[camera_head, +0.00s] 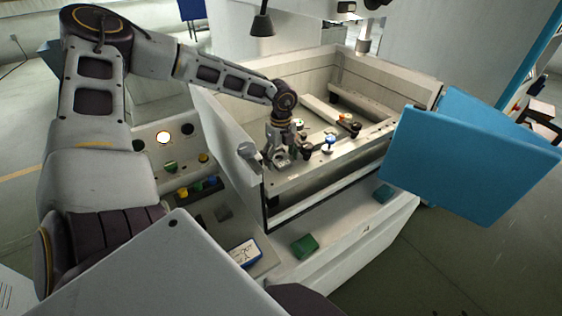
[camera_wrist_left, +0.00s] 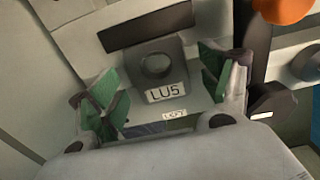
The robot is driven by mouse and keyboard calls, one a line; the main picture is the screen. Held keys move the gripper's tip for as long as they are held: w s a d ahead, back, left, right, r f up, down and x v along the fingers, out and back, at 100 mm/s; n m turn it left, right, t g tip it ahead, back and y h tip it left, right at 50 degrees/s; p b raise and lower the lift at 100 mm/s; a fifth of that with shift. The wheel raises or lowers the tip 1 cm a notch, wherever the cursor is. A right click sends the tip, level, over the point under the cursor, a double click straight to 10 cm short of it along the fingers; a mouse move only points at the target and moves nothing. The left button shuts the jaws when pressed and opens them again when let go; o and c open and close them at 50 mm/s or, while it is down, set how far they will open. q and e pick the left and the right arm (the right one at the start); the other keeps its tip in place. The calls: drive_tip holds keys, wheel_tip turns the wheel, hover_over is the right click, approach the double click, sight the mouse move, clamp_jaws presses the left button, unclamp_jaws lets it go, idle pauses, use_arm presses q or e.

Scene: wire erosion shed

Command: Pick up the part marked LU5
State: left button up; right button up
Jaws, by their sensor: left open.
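The part marked LU5 (camera_wrist_left: 165,92) is a grey block with a round hole in its face and a white label below the hole. It sits on the light ledge in the left wrist view. In the head view a grey holed part (camera_head: 281,158), seemingly the same one, is just below my left gripper (camera_head: 279,140). In the left wrist view my left gripper (camera_wrist_left: 160,84) is open, its green-padded fingers on either side of the part with gaps visible. A smaller label (camera_wrist_left: 174,114) is below, too blurred to read surely. My right gripper is not in view.
A blue-topped part (camera_head: 328,142) and a dark part (camera_head: 355,129) stand farther right along the tank ledge. The tank's pale walls (camera_head: 225,130) surround the work area. A blue door (camera_head: 470,155) stands open at right. A green block (camera_head: 305,245) lies in front.

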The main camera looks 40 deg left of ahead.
use_arm(q)
drive_tip(key=shift+c, duration=0.2)
drive_tip(key=c, duration=1.4)
drive_tip(key=shift+c, duration=0.3)
drive_tip(key=shift+r, duration=0.1)
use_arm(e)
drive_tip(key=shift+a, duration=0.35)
use_arm(q)
drive_tip(key=shift+r, duration=0.15)
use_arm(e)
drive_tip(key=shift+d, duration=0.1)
